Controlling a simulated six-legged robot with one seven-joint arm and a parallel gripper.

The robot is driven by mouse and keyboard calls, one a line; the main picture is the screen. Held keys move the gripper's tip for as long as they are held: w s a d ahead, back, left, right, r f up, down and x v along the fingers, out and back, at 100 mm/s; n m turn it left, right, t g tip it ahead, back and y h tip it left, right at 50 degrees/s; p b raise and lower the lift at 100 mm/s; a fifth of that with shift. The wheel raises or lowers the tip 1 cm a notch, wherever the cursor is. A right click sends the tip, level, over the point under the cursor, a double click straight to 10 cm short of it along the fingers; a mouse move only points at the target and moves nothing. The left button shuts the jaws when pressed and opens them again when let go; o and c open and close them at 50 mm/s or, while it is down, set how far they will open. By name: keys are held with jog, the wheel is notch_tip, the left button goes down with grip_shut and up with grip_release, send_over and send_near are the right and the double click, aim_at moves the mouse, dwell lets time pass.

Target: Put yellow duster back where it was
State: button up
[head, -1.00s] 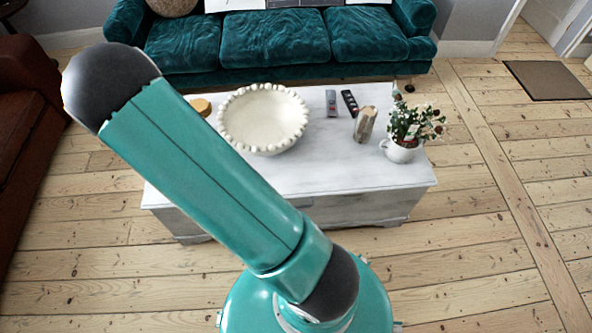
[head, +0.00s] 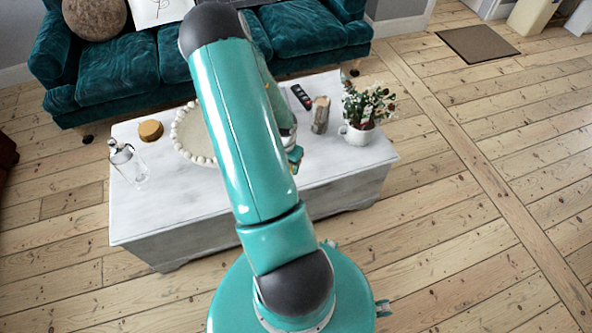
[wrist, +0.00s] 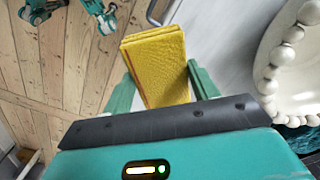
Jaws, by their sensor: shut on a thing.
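The yellow duster (wrist: 155,65) is a folded, flat-looking yellow pad in the wrist view. It sits between the two green fingers of my gripper (wrist: 160,70), which is shut on it. The duster is held over or close to the white table (wrist: 215,40); the gap beneath it is hard to judge. In the head view my gripper (head: 294,154) is partly hidden behind my arm, above the right half of the white coffee table (head: 150,218). The duster cannot be clearly made out there.
A cream beaded bowl (head: 187,148) is close by, partly hidden by my arm; it also shows in the wrist view (wrist: 290,65). A round box (head: 150,130) and glass pot (head: 128,163) stand left.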

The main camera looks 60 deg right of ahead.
jog(key=s+d+f+m, duration=0.2)
jog(key=s+m, duration=0.2)
jog(key=s, duration=0.6)
jog(key=w+d+f, duration=0.2)
jog(key=w+f, duration=0.1)
jog(key=w+d+f, duration=0.2)
jog(key=w+d, duration=0.1)
jog(key=w, duration=0.1)
jog(key=w+d+f, duration=0.3)
jog(key=shift+w+f, duration=0.15)
jog(key=shift+f, duration=0.2)
jog(key=shift+w+d+f, duration=0.25)
jog(key=shift+w+f, duration=0.05)
jog(key=shift+f, duration=1.6)
jog(key=shift+f, duration=0.2)
jog(key=o, duration=0.9)
jog(key=shift+o, duration=0.2)
jog(key=shift+r, duration=0.1)
